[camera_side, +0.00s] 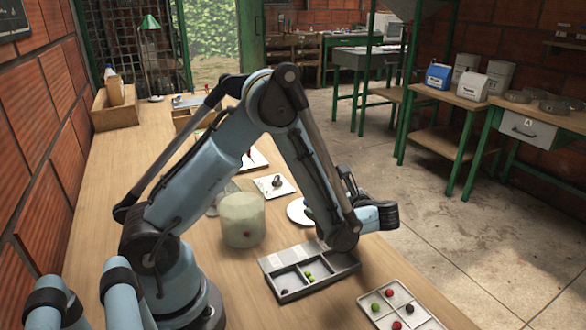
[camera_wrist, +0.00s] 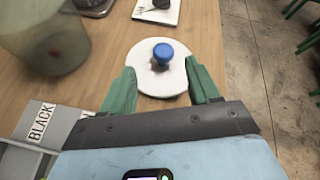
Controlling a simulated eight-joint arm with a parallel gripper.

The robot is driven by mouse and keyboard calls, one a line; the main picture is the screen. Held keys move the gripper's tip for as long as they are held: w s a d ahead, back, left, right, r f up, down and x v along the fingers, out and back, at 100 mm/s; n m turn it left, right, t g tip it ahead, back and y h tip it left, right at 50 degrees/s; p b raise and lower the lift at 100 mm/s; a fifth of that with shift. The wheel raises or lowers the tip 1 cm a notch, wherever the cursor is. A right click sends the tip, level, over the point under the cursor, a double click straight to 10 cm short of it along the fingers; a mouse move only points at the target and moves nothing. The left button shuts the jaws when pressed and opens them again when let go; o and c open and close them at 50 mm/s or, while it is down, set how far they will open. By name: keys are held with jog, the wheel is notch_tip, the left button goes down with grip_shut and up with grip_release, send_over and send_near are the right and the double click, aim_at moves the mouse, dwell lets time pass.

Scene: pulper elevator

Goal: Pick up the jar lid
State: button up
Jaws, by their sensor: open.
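The jar lid (camera_wrist: 176,80) is a flat white disc with a blue knob on top, lying on the wooden table. It also shows in the side view as a white disc (camera_side: 297,213), partly hidden by my arm. My gripper (camera_wrist: 160,70) is open, with its two green fingers to the left and right of the lid in the wrist view. Nothing is held. I cannot tell how high the fingers are above the lid. The jar (camera_side: 243,222) is a cloudy, pale cylinder left of the lid; in the wrist view (camera_wrist: 40,35) a dark red thing shows in it.
A grey sorting tray (camera_side: 290,297) with several small green pieces stands in front of the jar; a label on it reads BLACK. A white divided tray (camera_side: 411,322) holds red, green and dark pieces. A white card (camera_side: 287,187) with a dark object lies behind the lid. The table edge is to the right.

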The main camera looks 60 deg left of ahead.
aim_at(295, 210)
jog(key=shift+w+x, duration=0.1)
jog(key=shift+x, duration=1.05)
jog(key=shift+w+x, duration=0.15)
jog(key=shift+x, duration=1)
jog(key=shift+a+r, duration=0.1)
jog(key=shift+r, duration=0.05)
jog(key=c, duration=1.1)
